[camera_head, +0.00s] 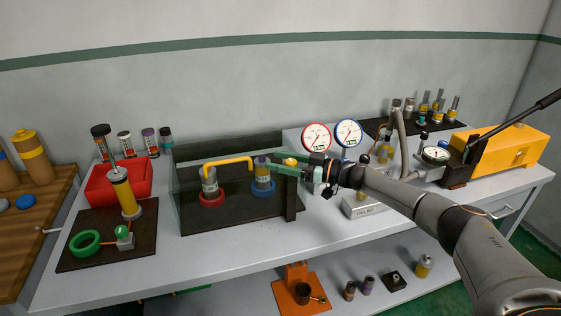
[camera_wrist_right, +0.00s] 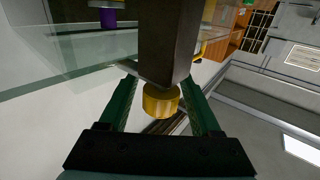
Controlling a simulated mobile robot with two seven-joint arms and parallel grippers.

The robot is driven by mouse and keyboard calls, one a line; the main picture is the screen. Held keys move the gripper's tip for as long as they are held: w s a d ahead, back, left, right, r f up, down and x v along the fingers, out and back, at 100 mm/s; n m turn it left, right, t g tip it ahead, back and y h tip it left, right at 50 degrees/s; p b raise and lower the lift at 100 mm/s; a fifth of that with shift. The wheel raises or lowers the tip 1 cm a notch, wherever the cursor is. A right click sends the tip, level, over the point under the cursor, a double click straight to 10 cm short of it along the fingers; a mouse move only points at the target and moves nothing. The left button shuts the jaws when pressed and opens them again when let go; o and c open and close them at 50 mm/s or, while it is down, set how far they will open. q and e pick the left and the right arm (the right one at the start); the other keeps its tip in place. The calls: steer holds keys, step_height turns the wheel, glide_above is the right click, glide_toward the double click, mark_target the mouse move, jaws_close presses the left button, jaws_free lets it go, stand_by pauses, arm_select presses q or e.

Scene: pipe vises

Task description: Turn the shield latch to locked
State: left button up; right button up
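The shield (camera_head: 189,222) is a clear panel around the dark vise bay, with a dark post (camera_head: 291,206) at its right front corner. The latch appears to be the yellow knob (camera_head: 291,161) at the top of this post. In the right wrist view the knob (camera_wrist_right: 161,101) is a short yellow cylinder below the dark post (camera_wrist_right: 166,40). My right gripper (camera_head: 272,164) has its green fingers on either side of the knob, with gaps visible beside it. In the wrist view the fingers (camera_wrist_right: 160,85) are apart. My left gripper is out of view.
Inside the bay stand a red-based fitting (camera_head: 211,187) and a blue-based one (camera_head: 263,178), with a yellow bent handle (camera_head: 228,161) above. Two gauges (camera_head: 316,137) stand behind my right gripper. A relief box (camera_head: 364,207) sits right of the post.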

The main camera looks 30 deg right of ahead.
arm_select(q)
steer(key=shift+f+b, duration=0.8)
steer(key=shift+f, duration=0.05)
arm_select(e)
steer(key=v, duration=1.2)
steer(key=shift+s+d+r, duration=0.1)
steer(key=shift+s, duration=0.15)
